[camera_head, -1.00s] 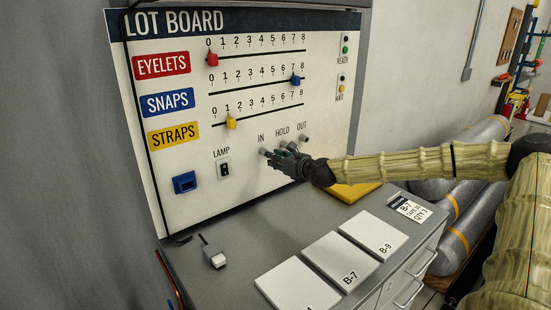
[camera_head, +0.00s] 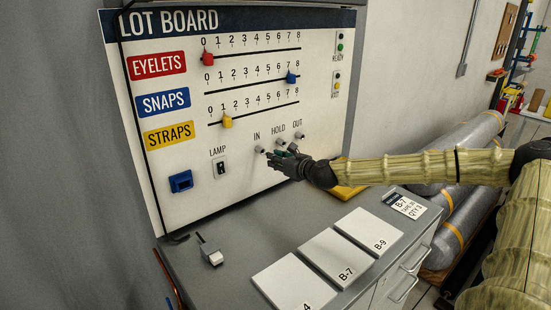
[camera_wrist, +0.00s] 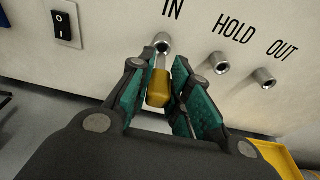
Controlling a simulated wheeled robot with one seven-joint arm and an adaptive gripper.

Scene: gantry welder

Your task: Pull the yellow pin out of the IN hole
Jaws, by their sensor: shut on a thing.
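The yellow pin (camera_wrist: 159,84) is between my gripper's fingers in the wrist view, its grey shank pointing up at the IN hole (camera_wrist: 162,43). The shank meets the hole's metal collar in the picture; how deep it sits cannot be told. My gripper (camera_wrist: 154,95) is shut on the pin's yellow handle, with a green-padded finger on each side.
The HOLD hole (camera_wrist: 219,62) and OUT hole (camera_wrist: 264,77) are to the right and look empty. The lamp switch (camera_wrist: 62,24) is left.

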